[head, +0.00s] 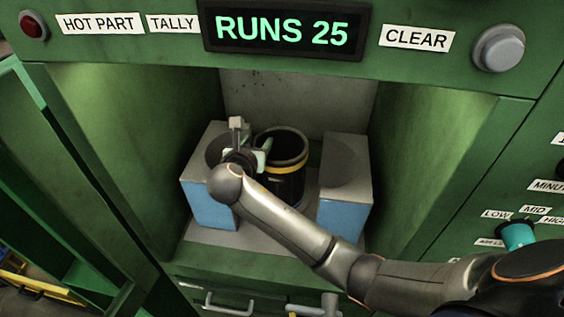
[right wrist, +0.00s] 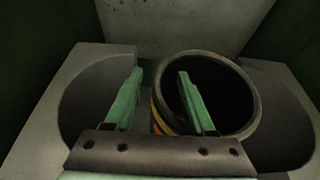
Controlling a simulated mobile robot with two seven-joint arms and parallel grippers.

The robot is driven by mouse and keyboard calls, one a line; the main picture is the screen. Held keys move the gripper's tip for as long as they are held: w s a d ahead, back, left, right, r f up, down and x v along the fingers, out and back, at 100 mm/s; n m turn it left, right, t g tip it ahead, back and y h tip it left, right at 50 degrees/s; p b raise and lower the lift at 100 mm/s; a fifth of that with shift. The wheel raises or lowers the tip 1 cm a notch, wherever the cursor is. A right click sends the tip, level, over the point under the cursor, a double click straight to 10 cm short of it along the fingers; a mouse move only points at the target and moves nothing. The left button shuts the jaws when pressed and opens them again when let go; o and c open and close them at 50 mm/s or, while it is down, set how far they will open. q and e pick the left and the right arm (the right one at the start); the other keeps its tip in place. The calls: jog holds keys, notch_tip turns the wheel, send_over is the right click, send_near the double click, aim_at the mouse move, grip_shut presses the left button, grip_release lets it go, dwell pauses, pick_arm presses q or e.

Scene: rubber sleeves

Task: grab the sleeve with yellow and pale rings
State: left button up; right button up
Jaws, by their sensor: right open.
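The sleeve (head: 285,183) is a dark, open-topped cylinder with a yellow band and a paler ring near its rim. It stands upright in the green machine's recess. It also shows in the right wrist view (right wrist: 252,100), with yellow and orange-red bands on its left side. My right gripper (head: 246,153) is open at the sleeve's left side. In the right wrist view its green fingers (right wrist: 160,73) are apart: one is left of the sleeve, the other overlaps the opening. Whether that finger is inside or above the sleeve is unclear. My left gripper is out of view.
Grey blocks with blue fronts and curved hollows flank the sleeve, one left (head: 210,207) and one right (head: 343,208). Green recess walls close in on both sides. A display panel (head: 284,30) reading RUNS 25 hangs above. A drawer handle (head: 230,306) is below.

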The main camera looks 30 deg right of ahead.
jog(key=shift+w+d+f, duration=0.15)
jog(key=shift+w, duration=0.05)
jog(key=c, duration=0.9)
grip_shut()
dwell(0.5)
